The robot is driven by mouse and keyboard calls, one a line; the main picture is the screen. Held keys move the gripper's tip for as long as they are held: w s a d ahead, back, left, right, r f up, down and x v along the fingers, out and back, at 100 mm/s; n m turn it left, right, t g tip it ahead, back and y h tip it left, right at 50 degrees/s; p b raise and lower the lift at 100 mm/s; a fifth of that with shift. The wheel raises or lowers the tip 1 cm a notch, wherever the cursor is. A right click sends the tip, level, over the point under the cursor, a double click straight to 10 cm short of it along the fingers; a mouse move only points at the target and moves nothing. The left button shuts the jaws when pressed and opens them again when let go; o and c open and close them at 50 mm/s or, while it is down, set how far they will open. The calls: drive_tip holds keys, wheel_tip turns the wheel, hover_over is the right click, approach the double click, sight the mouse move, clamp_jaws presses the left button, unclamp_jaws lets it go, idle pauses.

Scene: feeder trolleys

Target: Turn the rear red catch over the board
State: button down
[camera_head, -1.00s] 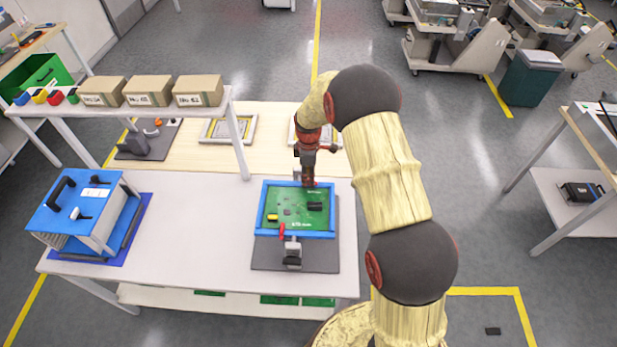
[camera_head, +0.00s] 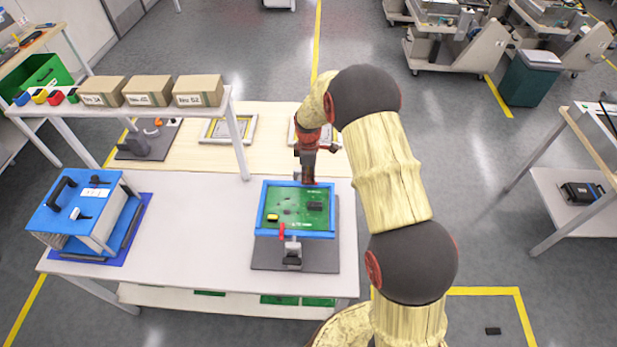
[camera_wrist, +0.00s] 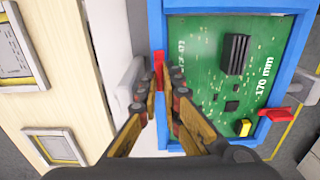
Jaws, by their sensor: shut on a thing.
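The green circuit board (camera_head: 290,210) lies in a blue frame (camera_head: 262,208) on a dark grey base (camera_head: 265,258) on the white table; the board fills the right of the wrist view (camera_wrist: 205,65). The rear red catch (camera_wrist: 158,66) shows in the wrist view at the frame's rear edge, lying along the blue bar. My gripper (camera_wrist: 157,98) is shut on this catch; its fingertips hide part of it. In the head view my gripper (camera_head: 307,178) covers the rear catch. The front red catch (camera_head: 281,231) crosses the front bar, its tip reaching the board's edge.
A blue-topped box (camera_head: 75,205) with black handles stands at the table's left. A shelf with several cartons (camera_head: 148,91) rises behind it. Framed panels (camera_head: 228,130) lie on the wooden surface behind. White table is clear between box and board.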

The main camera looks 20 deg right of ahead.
drive_tip(key=m+b, duration=0.1)
drive_tip(key=m, duration=0.4)
drive_tip(key=shift+w+m, duration=0.1)
drive_tip(key=shift+m, duration=0.2)
drive_tip(key=m, duration=0.5)
drive_tip(key=shift+d+b, duration=0.15)
drive_tip(key=shift+b, duration=0.2)
drive_tip(key=m, duration=0.3)
drive_tip(key=shift+m, duration=0.4)
drive_tip(key=shift+d+m, duration=0.1)
drive_tip(key=shift+m, duration=1.7)
drive_tip(key=c, duration=2)
unclamp_jaws()
